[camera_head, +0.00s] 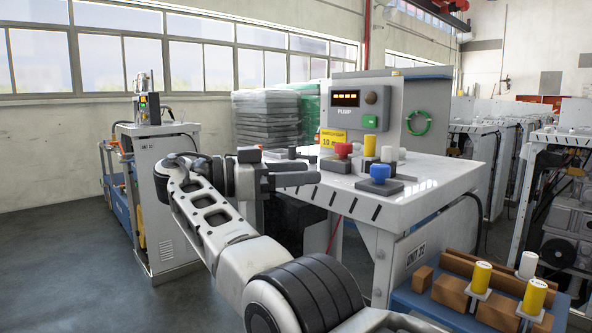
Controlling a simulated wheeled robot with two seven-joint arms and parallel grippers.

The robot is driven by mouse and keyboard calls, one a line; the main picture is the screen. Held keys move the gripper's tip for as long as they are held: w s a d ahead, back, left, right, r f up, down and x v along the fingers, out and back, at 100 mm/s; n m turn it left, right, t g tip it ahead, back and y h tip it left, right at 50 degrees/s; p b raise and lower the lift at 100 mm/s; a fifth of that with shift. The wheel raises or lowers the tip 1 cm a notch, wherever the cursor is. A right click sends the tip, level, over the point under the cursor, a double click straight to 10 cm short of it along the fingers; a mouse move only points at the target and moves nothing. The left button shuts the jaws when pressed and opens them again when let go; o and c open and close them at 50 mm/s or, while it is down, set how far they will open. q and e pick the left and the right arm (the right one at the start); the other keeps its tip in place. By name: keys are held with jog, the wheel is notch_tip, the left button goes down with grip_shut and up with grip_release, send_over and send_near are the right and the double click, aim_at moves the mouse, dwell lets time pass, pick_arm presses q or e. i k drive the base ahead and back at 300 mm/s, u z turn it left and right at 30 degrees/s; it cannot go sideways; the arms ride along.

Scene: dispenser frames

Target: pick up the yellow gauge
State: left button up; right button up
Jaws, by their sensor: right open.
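Several yellow cylinders are in view, and I cannot tell which is the yellow gauge. One yellow cylinder (370,145) stands on the white-topped bench (430,172), beside a white cylinder (388,154). Two more, a left yellow cylinder (482,277) and a right yellow cylinder (535,296), stand among brown blocks on the low blue shelf at the lower right. My right gripper (312,172) is open and seems empty, its fingers pointing right near the bench's left front edge. It is apart from all the yellow cylinders. My left gripper is not in view.
A red-topped button box (343,150) and a blue-topped box (380,177) are on the bench. A grey pump panel (347,110) rises behind. Another white cylinder (528,264) stands by the shelf blocks. A grey cabinet (165,205) stands left, with open floor in front.

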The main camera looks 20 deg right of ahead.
aim_at(369, 149)
jog(key=k, duration=1)
